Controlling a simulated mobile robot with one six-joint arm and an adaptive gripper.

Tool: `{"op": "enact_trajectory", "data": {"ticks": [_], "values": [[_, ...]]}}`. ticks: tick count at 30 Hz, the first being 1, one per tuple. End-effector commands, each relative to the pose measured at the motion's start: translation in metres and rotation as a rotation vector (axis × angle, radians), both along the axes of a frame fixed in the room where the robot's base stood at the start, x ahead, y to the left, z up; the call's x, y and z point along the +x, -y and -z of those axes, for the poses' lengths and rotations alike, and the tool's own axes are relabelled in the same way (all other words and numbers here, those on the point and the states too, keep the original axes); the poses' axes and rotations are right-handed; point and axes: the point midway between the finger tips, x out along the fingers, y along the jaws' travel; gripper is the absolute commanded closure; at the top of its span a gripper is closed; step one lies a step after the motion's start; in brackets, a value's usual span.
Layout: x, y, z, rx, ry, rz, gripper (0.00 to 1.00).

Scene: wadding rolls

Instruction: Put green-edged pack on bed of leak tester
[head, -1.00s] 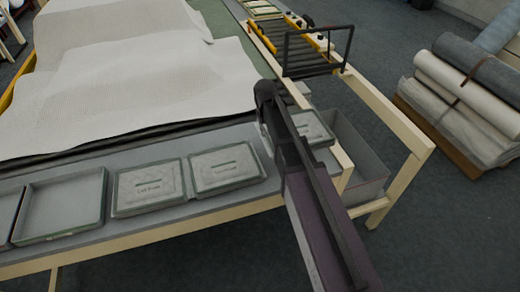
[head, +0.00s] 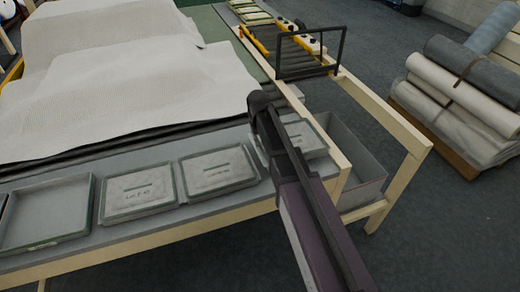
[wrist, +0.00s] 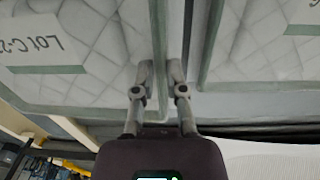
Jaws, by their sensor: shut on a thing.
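A pale quilted pack with a green edge (head: 306,137) lies at the right end of the grey bench, partly hidden by my arm. My gripper (wrist: 160,88) is shut on the side edge of this pack, with a finger on each side of the rim. The pack also fills the left of the wrist view (wrist: 85,70), with a lot label upside down. In the head view my gripper (head: 262,112) hides its own fingertips. At the back, a roller bed with yellow sides (head: 290,45) and a black hoop may be the leak tester.
Two similar packs (head: 138,192) (head: 218,172) lie left of mine, the nearer one close beside my fingers. An empty tray (head: 45,212) is further left. White wadding (head: 110,95) covers the bench behind. A grey bin (head: 352,160) stands right, and rolls (head: 465,95) beyond.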

Motion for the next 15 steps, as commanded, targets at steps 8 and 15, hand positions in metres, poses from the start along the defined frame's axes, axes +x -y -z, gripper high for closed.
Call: {"op": "enact_trajectory", "data": {"ticks": [8, 15], "values": [[0.0, 0.0, 0.016, 0.0, 0.0, 0.0, 1.0], [0.0, 0.0, 0.034, 0.0, 0.0, 0.0, 1.0]]}}
